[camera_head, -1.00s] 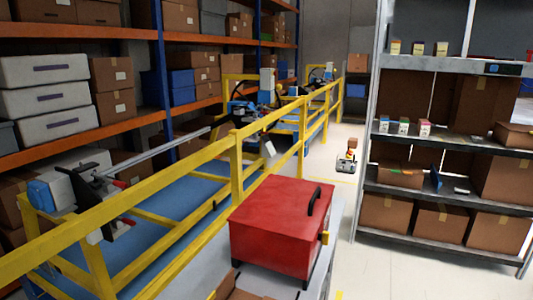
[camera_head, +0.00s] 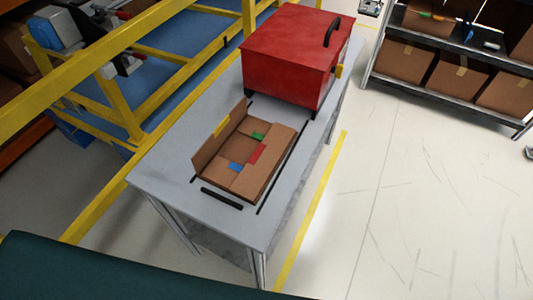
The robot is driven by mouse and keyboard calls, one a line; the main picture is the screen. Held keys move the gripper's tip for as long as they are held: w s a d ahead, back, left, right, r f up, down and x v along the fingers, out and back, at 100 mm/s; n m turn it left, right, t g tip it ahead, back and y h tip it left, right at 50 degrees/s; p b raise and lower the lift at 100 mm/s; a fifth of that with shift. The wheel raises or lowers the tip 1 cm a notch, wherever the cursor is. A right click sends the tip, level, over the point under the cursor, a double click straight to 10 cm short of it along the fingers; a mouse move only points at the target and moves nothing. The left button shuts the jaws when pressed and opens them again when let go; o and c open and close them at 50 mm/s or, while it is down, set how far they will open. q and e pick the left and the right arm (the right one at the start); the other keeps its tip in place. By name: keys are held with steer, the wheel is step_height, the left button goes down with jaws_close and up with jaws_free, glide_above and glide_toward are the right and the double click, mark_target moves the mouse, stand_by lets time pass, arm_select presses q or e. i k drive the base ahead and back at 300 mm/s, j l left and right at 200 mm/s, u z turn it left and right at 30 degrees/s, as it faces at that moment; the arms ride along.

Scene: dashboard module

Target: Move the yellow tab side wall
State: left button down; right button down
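An open-topped cardboard box (camera_head: 226,181) lies on a grey table (camera_head: 180,155) in the head view. Its left side wall stands up and bears a yellow tab (camera_head: 222,123). The other flaps lie folded inward, with a green tab (camera_head: 258,136), a red tab (camera_head: 257,154) and a blue tab (camera_head: 235,167). Neither of my grippers is in view.
A red box-shaped machine (camera_head: 290,55) with a black handle stands on the table behind the cardboard box. A black bar (camera_head: 221,199) lies in front of the box. A yellow railing (camera_head: 120,105) runs along the left. The floor at right is clear.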

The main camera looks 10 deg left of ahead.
mark_target(222, 132)
steer(key=j+z, duration=0.45)
steer(key=k+j+z, duration=0.1)
steer(key=j+z, duration=0.35)
steer(key=k+j, duration=0.15)
steer(key=j, duration=0.25)
steer(key=k+j+z, duration=0.1)
steer(key=j, duration=0.3)
steer(key=k+j, duration=0.2)
steer(key=j, duration=0.25)
